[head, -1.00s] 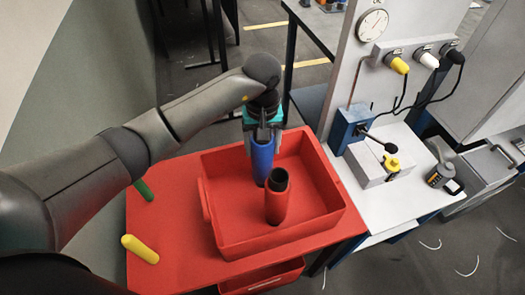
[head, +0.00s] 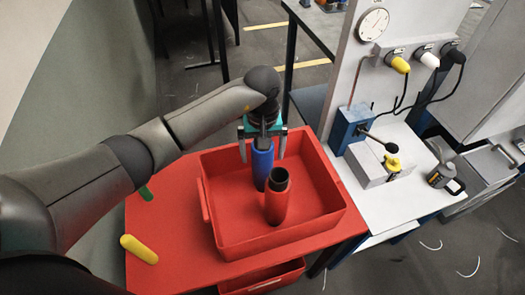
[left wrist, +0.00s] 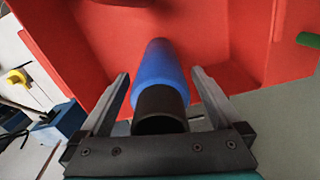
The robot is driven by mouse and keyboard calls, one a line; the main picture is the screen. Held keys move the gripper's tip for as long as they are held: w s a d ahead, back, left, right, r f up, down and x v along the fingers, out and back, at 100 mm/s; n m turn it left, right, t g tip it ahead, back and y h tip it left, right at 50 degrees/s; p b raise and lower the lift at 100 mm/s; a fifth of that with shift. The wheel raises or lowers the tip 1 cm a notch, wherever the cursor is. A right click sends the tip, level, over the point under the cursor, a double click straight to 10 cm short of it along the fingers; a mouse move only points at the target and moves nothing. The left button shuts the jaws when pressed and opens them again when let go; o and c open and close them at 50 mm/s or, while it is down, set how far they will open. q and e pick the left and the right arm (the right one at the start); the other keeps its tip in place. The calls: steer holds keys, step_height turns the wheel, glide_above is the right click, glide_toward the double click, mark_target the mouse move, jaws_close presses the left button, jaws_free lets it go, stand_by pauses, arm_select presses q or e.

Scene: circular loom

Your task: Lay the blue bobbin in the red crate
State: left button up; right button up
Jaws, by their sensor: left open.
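The blue bobbin (head: 262,168) stands upright inside the red crate (head: 222,236), near its back left. It also shows in the left wrist view (left wrist: 161,72), with its dark end towards the camera. My left gripper (head: 264,156) is open, with one finger on each side of the bobbin's upper part. In the left wrist view a gap shows between the bobbin and each finger (left wrist: 162,98). My right gripper is not in view.
A red bobbin (head: 276,203) with a dark top stands in the crate just in front of the blue one. A yellow bobbin (head: 139,249) and a partly hidden green one (head: 146,194) lie on the red table (head: 165,270) left of the crate. The crate's right side is clear.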

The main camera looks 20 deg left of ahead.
arm_select(q)
step_height(320, 180, up, 12)
steer(key=shift+r+p, duration=0.2)
steer(key=shift+p, duration=0.1)
stand_by(0.5)
